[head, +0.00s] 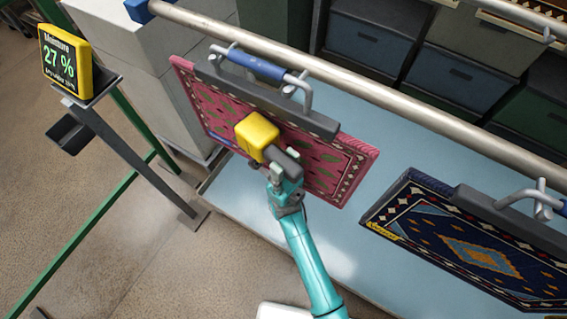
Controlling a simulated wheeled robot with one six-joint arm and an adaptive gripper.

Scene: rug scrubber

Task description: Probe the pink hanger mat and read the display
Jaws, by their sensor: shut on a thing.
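The pink hanger mat (335,178) hangs from a grey clamp bar with a blue-handled hook on the metal rail. My gripper (283,180) is shut on the dark handle of a yellow probe (257,131). The probe is in front of the mat's middle and appears to be against its face; I cannot tell whether they touch. The yellow-framed display (62,62) at the upper left reads "Measure 27 %", with a smaller line below that is hard to read. The probe covers part of the mat.
The metal rail (365,85) runs across above the mats. A dark blue patterned mat (470,250) hangs at the right. The display stands on a grey post with an empty-looking dark holder (70,134). Grey and green bins (370,45) stand behind. Open floor lies at lower left.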

